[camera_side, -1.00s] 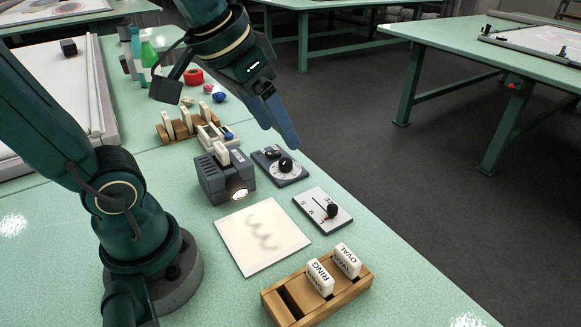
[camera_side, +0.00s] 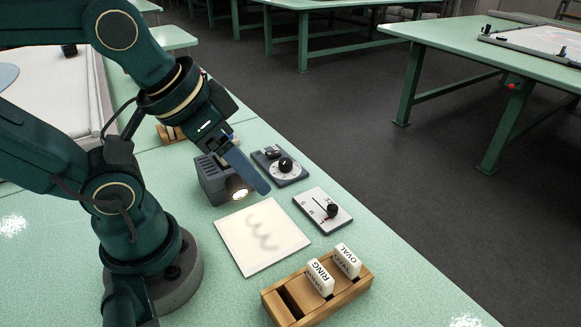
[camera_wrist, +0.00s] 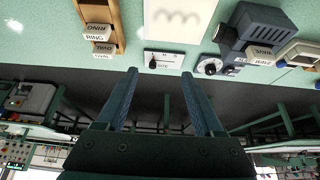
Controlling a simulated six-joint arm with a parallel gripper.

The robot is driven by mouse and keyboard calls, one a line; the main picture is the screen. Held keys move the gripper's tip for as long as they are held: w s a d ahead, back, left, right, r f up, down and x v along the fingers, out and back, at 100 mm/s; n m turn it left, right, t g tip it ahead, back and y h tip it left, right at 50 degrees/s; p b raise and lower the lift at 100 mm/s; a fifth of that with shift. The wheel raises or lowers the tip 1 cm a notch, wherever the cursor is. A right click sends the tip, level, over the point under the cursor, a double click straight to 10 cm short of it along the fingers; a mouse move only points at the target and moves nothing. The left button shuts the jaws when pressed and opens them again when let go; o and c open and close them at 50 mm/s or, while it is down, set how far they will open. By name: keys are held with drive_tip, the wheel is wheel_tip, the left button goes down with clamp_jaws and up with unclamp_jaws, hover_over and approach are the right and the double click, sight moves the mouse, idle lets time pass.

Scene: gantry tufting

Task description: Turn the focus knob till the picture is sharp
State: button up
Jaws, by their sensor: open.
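The round focus knob (camera_side: 285,164) is black on a white dial, on a dark panel beside the grey projector (camera_side: 210,184). It also shows in the wrist view (camera_wrist: 210,66). The projector's lamp is lit. The picture on the white sheet (camera_side: 235,258) is a grey squiggle with soft, blurred edges; it shows at the top of the wrist view (camera_wrist: 178,22). My gripper (camera_side: 264,188) is in the air near the projector's front, left of the knob in the side view and apart from it. Its two fingers (camera_wrist: 158,78) are open, with nothing between them.
A white panel (camera_side: 312,221) with a black slider knob (camera_side: 332,210) lies in front of the dial. A wooden rack (camera_side: 330,302) holding RING and OVAL blocks stands nearer. The table's right edge runs close by the panels. My arm hides the things behind the projector.

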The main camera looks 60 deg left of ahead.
drive_tip(key=w+a+r+n, duration=0.1)
drive_tip(key=w+a+r, duration=0.1)
drive_tip(key=w+r, duration=0.3)
drive_tip(key=n+g, duration=0.5)
drive_tip(key=g, duration=0.1)
hover_over(285, 161)
wheel_tip(285, 161, down, 14)
drive_tip(key=shift+w+f, duration=0.1)
drive_tip(key=shift+f, duration=2.55)
